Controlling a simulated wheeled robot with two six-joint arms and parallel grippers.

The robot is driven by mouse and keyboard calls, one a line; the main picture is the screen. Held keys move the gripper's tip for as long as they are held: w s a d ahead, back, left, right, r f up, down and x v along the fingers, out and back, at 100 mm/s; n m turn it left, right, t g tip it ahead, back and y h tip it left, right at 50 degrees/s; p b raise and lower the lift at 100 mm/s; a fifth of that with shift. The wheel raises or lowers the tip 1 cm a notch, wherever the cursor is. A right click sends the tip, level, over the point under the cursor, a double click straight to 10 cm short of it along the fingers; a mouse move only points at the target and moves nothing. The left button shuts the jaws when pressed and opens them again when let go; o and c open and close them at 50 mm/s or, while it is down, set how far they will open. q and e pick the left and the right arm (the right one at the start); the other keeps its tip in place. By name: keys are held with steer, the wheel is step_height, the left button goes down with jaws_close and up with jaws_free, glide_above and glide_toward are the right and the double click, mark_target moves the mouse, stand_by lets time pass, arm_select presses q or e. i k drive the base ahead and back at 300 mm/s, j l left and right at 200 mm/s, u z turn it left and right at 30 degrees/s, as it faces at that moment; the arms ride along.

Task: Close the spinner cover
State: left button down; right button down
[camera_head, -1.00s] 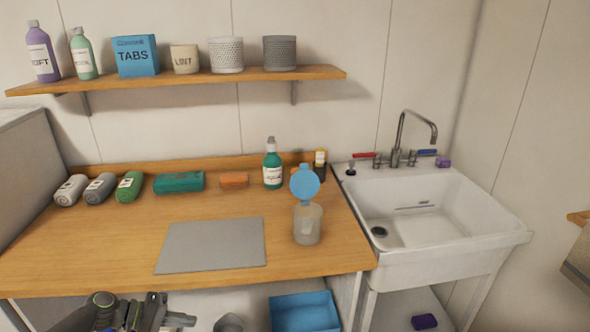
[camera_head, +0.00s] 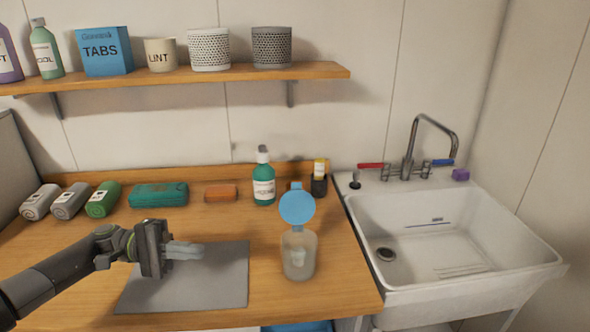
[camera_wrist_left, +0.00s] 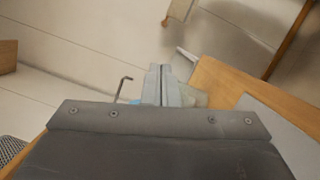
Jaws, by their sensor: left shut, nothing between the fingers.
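The spinner is a clear jar (camera_head: 299,254) on the wooden counter, right of the grey mat. Its round blue cover (camera_head: 297,208) stands open, raised upright above the jar. Something small and pale shows inside the jar. My left gripper (camera_head: 201,249) is over the grey mat, left of the jar and apart from it, its fingers shut and empty, pointing right toward the jar. In the left wrist view the shut fingers (camera_wrist_left: 162,86) hide most of the jar and cover; a bit of blue shows beside them. My right gripper is not in view.
A grey mat (camera_head: 230,287) lies on the counter (camera_head: 345,285). A green pump bottle (camera_head: 264,182), an orange bar (camera_head: 221,193) and a teal pack (camera_head: 158,195) stand behind. A white sink (camera_head: 460,215) is at right. A shelf (camera_head: 180,78) hangs above.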

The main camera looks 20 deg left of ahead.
mark_target(297, 205)
steer(key=i+j, duration=0.1)
steer(key=i, duration=0.35)
steer(key=i+j, duration=0.1)
steer(key=i, duration=0.35)
